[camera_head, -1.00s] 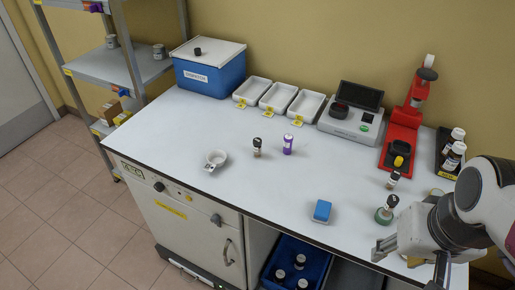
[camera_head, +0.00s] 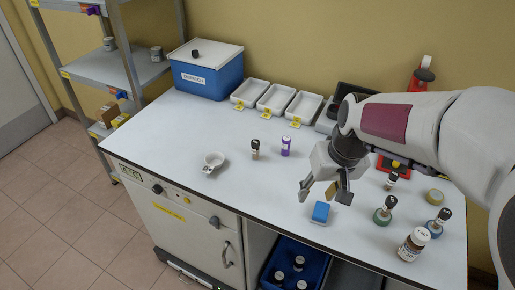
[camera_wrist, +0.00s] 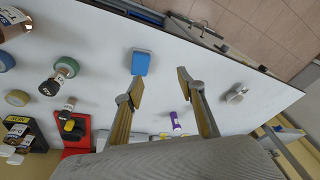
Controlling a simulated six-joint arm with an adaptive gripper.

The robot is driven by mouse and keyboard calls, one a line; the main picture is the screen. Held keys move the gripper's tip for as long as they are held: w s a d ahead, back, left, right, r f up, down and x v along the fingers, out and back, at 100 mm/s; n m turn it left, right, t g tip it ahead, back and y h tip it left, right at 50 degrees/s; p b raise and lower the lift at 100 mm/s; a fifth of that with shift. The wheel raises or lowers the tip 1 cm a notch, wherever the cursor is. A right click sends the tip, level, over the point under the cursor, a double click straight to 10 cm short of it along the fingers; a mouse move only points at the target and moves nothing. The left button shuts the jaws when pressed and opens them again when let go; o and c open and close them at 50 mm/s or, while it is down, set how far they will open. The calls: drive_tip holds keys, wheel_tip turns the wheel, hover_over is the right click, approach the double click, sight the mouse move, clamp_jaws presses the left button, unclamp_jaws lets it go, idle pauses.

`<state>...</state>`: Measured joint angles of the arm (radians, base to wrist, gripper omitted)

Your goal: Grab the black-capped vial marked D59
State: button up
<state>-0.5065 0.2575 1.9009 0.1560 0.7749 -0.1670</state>
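Several black-capped vials are in view, and the mark D59 is not legible on any of them. One small black-capped vial (camera_head: 255,149) stands mid-table, left of a purple vial (camera_head: 286,146). My gripper (camera_head: 323,191) is open and empty above the table by the blue block (camera_head: 321,211). In the wrist view, the open fingers (camera_wrist: 160,82) have the purple vial (camera_wrist: 175,120) showing between them.
White trays (camera_head: 276,98) line the back. The left half of the table is mostly clear.

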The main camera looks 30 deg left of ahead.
sight(257, 144)
drive_tip(key=w+a+f+n, duration=0.1)
drive_tip(key=w+a+f, duration=0.1)
drive_tip(key=a, duration=0.3)
drive_tip(key=w+a+f+n+y, duration=0.1)
drive_tip(key=w+a+f, duration=0.1)
drive_tip(key=a, duration=0.3)
drive_tip(key=w+a+f, duration=0.2)
drive_tip(key=w+a, duration=0.1)
drive_tip(key=a, duration=0.2)
drive_tip(key=shift+w+a+f+n+y, duration=0.1)
drive_tip(key=shift+w+a+n+y, duration=0.2)
drive_tip(key=shift+a+n, duration=0.1)
drive_tip(key=shift+n+t+y, duration=0.3)
drive_tip(key=shift+t, duration=0.2)
drive_tip(key=w+a, duration=0.2)
drive_tip(key=shift+w+a+r, duration=0.4)
drive_tip(key=shift+n+t+y, duration=0.4)
drive_tip(key=shift+n+t, duration=0.1)
drive_tip(key=shift+n, duration=0.1)
drive_tip(key=w+a+r, duration=0.2)
drive_tip(key=r, duration=0.1)
drive_tip(key=shift+w+r, duration=0.2)
drive_tip(key=shift+w, duration=0.2)
drive_tip(key=shift+x, duration=1.25)
drive_tip(key=shift+a, duration=0.1)
drive_tip(key=shift+w+f, duration=0.1)
drive_tip(key=shift+f, duration=0.05)
